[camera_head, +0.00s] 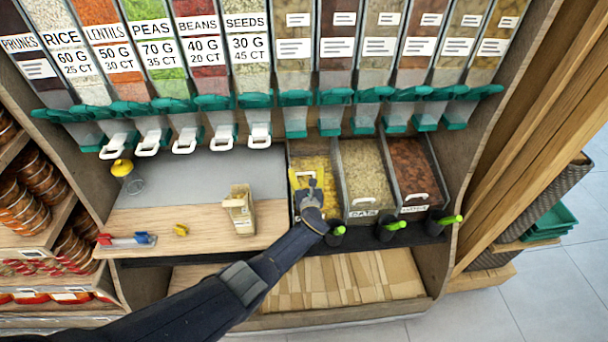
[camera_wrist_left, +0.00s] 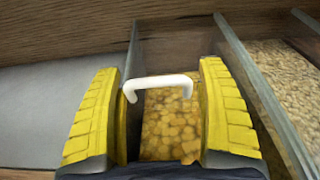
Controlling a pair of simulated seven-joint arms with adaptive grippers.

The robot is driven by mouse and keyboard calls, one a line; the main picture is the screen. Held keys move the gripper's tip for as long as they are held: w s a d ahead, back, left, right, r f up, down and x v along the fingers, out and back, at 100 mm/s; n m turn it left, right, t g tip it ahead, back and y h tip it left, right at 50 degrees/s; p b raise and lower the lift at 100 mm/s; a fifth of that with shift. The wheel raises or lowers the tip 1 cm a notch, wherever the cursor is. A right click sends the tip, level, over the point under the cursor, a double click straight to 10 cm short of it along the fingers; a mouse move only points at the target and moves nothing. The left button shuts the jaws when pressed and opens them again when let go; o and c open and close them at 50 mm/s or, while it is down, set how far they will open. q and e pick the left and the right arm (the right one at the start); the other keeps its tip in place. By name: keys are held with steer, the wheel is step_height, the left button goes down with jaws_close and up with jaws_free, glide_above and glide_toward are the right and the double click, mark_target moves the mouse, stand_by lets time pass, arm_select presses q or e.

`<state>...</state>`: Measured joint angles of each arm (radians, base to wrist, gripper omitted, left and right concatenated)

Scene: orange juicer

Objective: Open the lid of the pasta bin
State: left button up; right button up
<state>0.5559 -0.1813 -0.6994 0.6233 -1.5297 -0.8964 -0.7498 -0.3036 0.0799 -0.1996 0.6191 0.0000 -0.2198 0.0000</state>
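The pasta bin (camera_head: 312,163) is the leftmost of three clear bins on the shelf, filled with yellow pasta. Its white lid handle (camera_wrist_left: 160,85) shows in the left wrist view, lying crosswise over the yellow contents. My left gripper (camera_head: 306,178) reaches over this bin from the front. In the left wrist view its two yellow fingers (camera_wrist_left: 163,110) are apart, one on each side of the handle. The handle's ends lie close to the fingers; I cannot tell if they touch. The bin's label is hidden behind my arm. My right gripper is in neither view.
The oats bin (camera_head: 365,170) and a dark-filled bin (camera_head: 412,165) stand to the right. Scoops with green handles (camera_head: 392,228) hang in front. A paper bag (camera_head: 240,210) stands left on the counter. Dispensers with white levers (camera_head: 184,142) hang above.

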arm_select(q)
steer(key=shift+o, duration=0.6)
steer(key=shift+d, duration=0.2)
steer(key=shift+a, duration=0.2)
steer(key=shift+s, duration=1.05)
steer(key=s+d, duration=0.1)
steer(key=s, duration=0.9)
steer(key=shift+d, duration=0.1)
